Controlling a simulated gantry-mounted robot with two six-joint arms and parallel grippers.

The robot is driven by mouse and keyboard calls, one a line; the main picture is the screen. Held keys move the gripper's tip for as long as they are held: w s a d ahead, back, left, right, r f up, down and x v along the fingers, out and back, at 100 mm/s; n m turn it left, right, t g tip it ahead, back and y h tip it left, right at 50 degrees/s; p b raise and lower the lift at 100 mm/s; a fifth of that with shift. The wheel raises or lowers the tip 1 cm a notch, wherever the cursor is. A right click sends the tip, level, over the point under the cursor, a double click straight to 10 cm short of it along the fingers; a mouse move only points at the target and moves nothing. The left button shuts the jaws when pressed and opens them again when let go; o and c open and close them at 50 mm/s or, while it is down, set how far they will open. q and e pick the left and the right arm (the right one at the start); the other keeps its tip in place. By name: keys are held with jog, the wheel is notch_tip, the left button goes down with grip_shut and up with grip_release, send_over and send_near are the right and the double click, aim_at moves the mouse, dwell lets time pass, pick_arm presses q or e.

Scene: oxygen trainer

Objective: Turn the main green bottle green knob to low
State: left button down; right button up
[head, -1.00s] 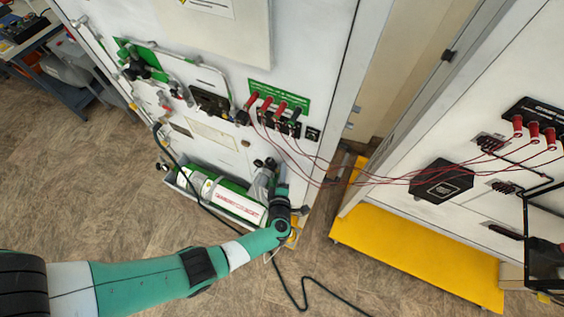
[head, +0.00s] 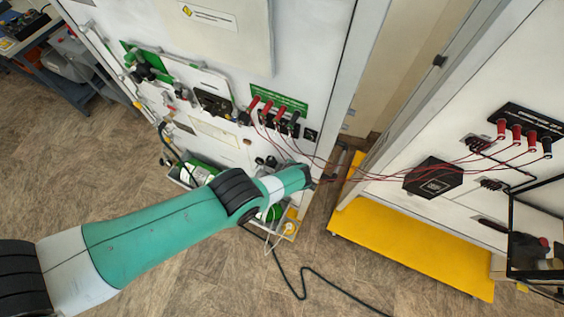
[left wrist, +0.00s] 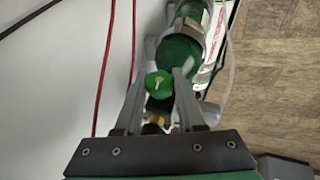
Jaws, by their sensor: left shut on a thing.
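The main green bottle (head: 203,174) lies in a tray low on the white panel in the head view, largely covered by my left arm. In the left wrist view the bottle's green neck end (left wrist: 181,52) shows at the top. The green knob (left wrist: 158,84) has a pale mark on its face. My left gripper (left wrist: 161,75) has one finger on each side of the knob and is shut on it. In the head view the knob and my left fingers are hidden by my arm. My right gripper is not in view.
Red cables (head: 345,177) hang between the panel and the right-hand cabinet, close to my left wrist. A yellow base (head: 415,250) stands under that cabinet. A black cable (head: 302,282) lies on the floor. Open floor (head: 80,190) is at the left.

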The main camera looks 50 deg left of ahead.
pick_arm(q)
jog(key=shift+f+g+b, duration=0.1)
jog(key=shift+g+b, duration=0.4)
jog(key=shift+b, duration=0.05)
jog(key=shift+h, duration=0.3)
jog(key=c, duration=0.5)
grip_release()
jog(key=shift+s, duration=0.1)
